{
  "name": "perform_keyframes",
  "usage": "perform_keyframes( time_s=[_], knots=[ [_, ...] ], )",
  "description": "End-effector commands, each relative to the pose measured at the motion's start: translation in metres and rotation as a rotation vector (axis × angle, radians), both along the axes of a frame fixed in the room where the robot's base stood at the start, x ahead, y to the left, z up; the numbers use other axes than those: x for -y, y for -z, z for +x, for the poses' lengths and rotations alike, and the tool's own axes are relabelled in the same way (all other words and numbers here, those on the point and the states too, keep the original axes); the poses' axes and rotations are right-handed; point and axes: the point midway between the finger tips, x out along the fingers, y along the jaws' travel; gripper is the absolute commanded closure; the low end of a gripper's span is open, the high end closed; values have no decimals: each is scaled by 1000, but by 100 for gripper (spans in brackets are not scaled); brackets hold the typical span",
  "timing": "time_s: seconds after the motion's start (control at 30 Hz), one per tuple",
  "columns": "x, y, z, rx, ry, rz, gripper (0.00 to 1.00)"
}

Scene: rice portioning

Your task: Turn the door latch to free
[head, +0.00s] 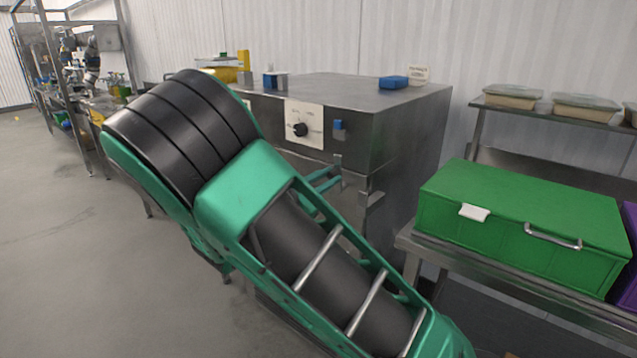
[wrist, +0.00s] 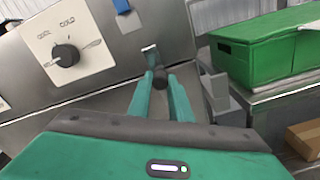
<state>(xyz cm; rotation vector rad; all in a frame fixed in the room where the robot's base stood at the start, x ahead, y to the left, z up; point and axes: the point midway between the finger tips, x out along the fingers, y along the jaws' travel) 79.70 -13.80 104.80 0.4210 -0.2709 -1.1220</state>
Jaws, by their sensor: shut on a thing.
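The door latch (wrist: 150,54) is a small metal piece on the front of the steel cabinet (head: 410,130), with a dark round end between my fingertips in the wrist view. The latch also shows in the head view (head: 338,160), close above my fingers. My gripper (wrist: 161,80) has green fingers and is shut on the latch. In the head view my gripper (head: 327,178) is partly hidden by my own arm. Most of the door is hidden by my arm; I cannot tell how far the latch is turned.
A black control knob (wrist: 65,55) on a white plate is left of the latch. A metal bracket (wrist: 212,88) sticks out close to the right of my fingers. A green crate (head: 520,210) stands on a steel table at the right. Open floor (head: 60,230) lies at the left.

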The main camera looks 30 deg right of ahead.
Motion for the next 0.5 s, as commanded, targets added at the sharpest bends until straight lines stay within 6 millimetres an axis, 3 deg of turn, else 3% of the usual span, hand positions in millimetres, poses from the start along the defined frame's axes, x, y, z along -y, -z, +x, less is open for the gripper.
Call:
perform_keyframes(
  time_s=[0.5],
  knots=[
    [11,2,2,-51,11,-20,100]
  ],
)
